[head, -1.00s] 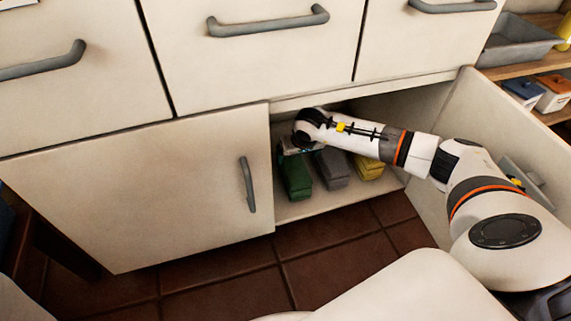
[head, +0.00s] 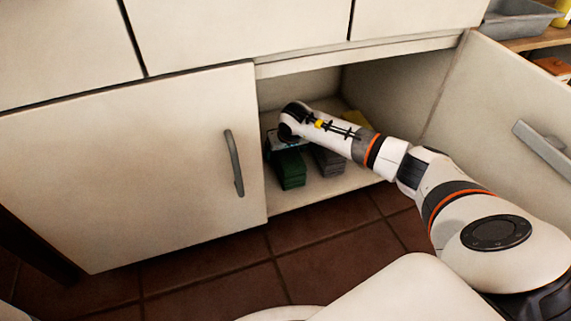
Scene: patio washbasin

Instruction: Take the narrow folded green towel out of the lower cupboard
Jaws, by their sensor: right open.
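The lower cupboard (head: 350,190) stands open, its right door (head: 490,110) swung out to the right. Inside, the narrow folded green towel (head: 289,170) lies at the left. A grey folded towel (head: 328,162) lies to its right, and a bit of a yellow one (head: 355,118) shows behind my arm. My right arm reaches into the cupboard, and my right gripper (head: 284,143) is at the far end of the green towel, above or around it; I cannot tell which. Its fingers are mostly hidden by the wrist; it is open. My left gripper is not in view.
The closed left door (head: 130,165) with its grey handle (head: 234,163) borders the opening on the left. Drawers are above. A shelf with a grey basin (head: 520,25) is at the upper right. The tiled floor (head: 215,265) in front is clear.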

